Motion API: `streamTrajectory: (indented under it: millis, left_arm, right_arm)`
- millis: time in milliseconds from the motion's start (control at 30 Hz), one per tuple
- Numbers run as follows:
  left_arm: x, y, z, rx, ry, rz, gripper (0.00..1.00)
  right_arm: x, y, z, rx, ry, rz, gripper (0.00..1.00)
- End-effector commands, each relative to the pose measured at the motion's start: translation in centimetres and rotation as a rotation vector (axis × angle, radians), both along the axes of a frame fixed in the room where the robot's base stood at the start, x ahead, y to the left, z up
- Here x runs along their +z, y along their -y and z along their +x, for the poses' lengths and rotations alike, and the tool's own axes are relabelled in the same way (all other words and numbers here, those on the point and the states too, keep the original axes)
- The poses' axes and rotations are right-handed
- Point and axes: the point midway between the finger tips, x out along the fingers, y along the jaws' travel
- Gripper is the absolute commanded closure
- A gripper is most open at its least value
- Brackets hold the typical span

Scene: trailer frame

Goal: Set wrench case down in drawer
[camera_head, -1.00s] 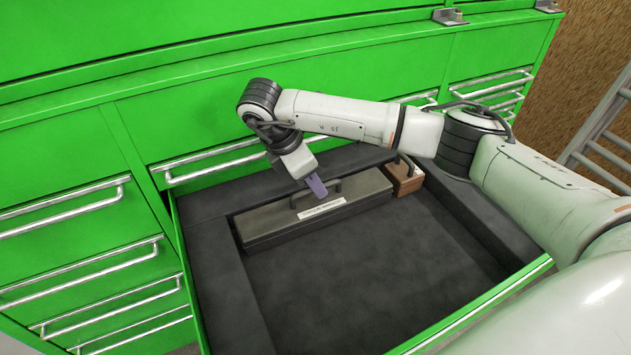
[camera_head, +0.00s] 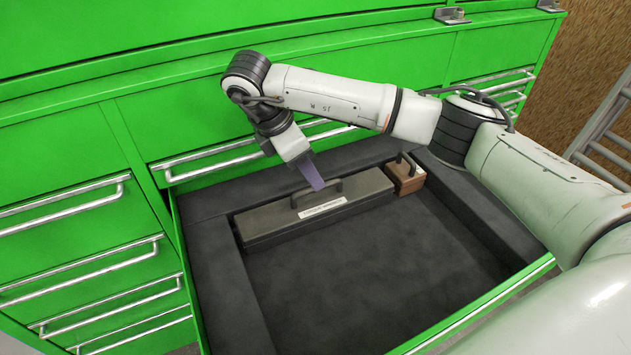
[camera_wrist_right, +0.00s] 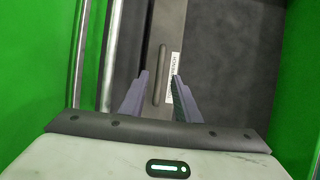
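The wrench case (camera_head: 275,223) is a long dark grey box with a white label and a bar handle (camera_head: 330,187) on top. It lies along the back of the open drawer (camera_head: 370,255). In the right wrist view the case (camera_wrist_right: 145,25) and its handle (camera_wrist_right: 158,75) lie below the fingers. My right gripper (camera_head: 316,186) is above the case, near the handle. In the right wrist view my right gripper (camera_wrist_right: 160,76) is open, with its fingers apart on either side of the handle. No contact with the handle shows. My left gripper is out of view.
A small brown box (camera_head: 406,178) with a handle sits right of the case. The drawer has a dark lining and a green front edge (camera_head: 480,310); its middle floor is bare. Closed green drawers with metal bar handles (camera_head: 85,268) stand left. A ladder (camera_head: 605,135) leans at right.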

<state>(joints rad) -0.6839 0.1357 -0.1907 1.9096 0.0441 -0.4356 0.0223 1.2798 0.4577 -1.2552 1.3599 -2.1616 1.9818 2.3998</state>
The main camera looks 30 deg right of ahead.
Motion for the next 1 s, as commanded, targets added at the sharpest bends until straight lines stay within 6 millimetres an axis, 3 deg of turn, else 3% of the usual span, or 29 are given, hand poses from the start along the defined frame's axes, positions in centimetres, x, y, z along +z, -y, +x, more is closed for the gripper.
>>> streamTrajectory:
  millis: [200,400,1000]
  left_arm:
    - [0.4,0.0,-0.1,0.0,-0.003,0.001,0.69]
    - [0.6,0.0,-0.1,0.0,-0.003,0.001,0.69]
    - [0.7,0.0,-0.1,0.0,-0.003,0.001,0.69]
  right_arm:
    - [4.7,-1.9,0.1,0.004,0.004,-0.001,0.71]
    - [6.7,-2.9,0.0,0.003,0.001,-0.001,0.71]
    - [7.1,-3.1,-0.1,0.002,-0.001,0.0,0.71]
